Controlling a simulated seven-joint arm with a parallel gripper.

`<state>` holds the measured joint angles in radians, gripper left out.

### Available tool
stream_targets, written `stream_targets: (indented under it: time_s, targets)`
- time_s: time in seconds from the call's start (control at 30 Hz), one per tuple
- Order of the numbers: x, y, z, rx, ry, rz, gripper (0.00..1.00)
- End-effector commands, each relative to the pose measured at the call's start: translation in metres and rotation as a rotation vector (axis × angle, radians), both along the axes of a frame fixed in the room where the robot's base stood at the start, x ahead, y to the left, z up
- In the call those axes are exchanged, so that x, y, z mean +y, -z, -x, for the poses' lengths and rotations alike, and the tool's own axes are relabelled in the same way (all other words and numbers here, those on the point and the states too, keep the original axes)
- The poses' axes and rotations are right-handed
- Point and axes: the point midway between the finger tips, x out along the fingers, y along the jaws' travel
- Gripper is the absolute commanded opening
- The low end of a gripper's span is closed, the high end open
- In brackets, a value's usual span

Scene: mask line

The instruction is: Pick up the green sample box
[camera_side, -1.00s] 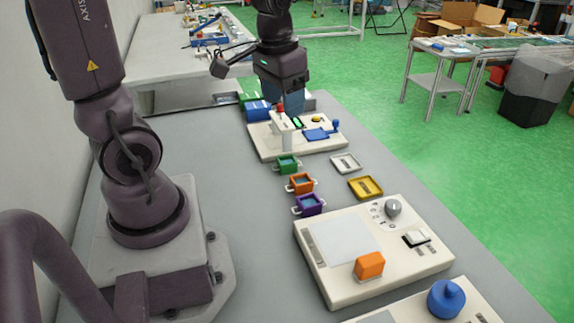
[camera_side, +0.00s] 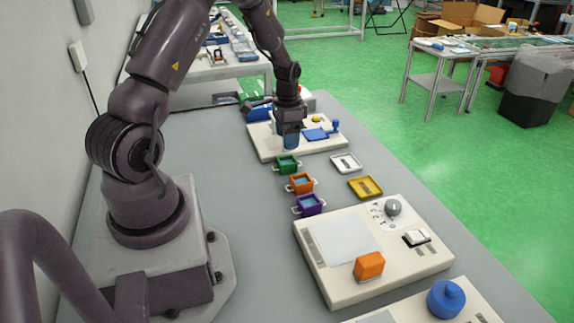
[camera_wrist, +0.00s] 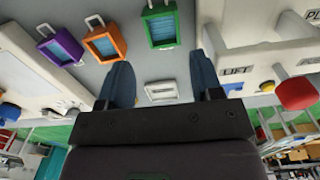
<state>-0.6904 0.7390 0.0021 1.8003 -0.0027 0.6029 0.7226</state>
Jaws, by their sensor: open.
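The green sample box (camera_side: 287,165) stands on the grey table at the near edge of the far white station, first in a row with the orange and purple boxes. In the wrist view the green box (camera_wrist: 161,25) shows at the top, upright, with a pale blue inside and a white handle. My gripper (camera_side: 290,146) hangs just beyond and above the green box, over the far station's near edge.
The orange box (camera_side: 301,183) and purple box (camera_side: 310,205) stand close in line. A white tray (camera_side: 346,163) and yellow tray (camera_side: 365,187) lie to the right. The far white station (camera_side: 264,147) has a blue plate and knobs; a near console (camera_side: 310,262) carries an orange block.

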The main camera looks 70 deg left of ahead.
Motion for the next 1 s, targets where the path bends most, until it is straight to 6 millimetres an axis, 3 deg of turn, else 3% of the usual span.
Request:
stream_targets:
  time_s: [0.1, 0.37, 0.63, 0.93, 0.97, 1.0]
  targets:
    - [0.000, 0.021, 0.000, 0.002, -0.001, 0.002, 0.60]
    - [0.000, 0.041, 0.000, 0.001, -0.001, 0.001, 0.60]
    - [0.003, 0.080, -0.001, 0.000, -0.002, 0.000, 0.60]
    - [0.003, 0.086, -0.001, -0.002, -0.002, -0.001, 0.60]
    - [0.003, 0.086, -0.001, -0.002, -0.002, -0.001, 0.57]
    - [0.003, 0.086, -0.001, -0.002, -0.002, -0.001, 0.48]
